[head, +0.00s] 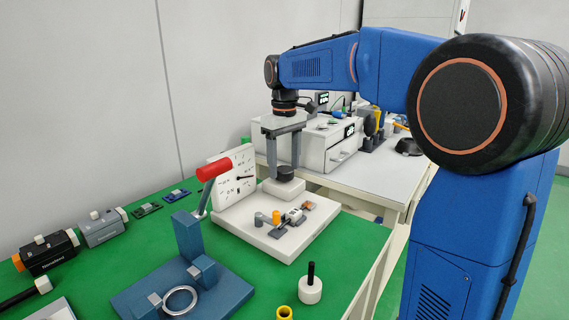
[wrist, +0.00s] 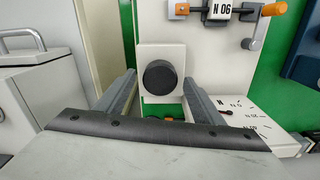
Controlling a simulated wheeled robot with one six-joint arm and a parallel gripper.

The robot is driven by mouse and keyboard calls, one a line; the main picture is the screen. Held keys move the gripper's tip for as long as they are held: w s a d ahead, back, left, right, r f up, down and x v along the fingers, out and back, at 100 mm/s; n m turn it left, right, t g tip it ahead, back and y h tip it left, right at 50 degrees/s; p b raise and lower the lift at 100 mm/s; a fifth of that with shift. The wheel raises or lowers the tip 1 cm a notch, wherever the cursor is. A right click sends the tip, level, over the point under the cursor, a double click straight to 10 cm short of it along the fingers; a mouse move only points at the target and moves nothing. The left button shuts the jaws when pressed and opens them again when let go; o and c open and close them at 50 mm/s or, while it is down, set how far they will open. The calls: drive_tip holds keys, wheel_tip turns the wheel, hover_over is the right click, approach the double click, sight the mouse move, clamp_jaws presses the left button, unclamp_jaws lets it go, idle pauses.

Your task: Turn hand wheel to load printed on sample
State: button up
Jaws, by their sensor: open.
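The hand wheel is a round black knob (head: 286,173) on a small white block. The wrist view also shows this knob (wrist: 160,78), from above. My gripper (head: 283,166) points down over the knob. Its two fingers are apart, one on each side of the knob; I cannot tell whether they touch it. The sample (head: 294,215) is clamped on the white base plate (head: 262,236). Its white label (wrist: 220,11) appears as "N 06" in the wrist view, which reads 90 N the other way up. A white dial (head: 238,181) stands behind; its needle reading is too small to tell.
A blue fixture (head: 185,275) with a metal ring and a red-handled lever (head: 213,169) stand at the front left. A white knobbed weight (head: 310,289) and a yellow tube (head: 284,313) are in front.

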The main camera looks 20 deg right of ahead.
sight(285, 169)
wheel_tip(285, 169, up, 17)
drive_tip(key=shift+r, duration=0.2)
idle(0.5)
idle(1.0)
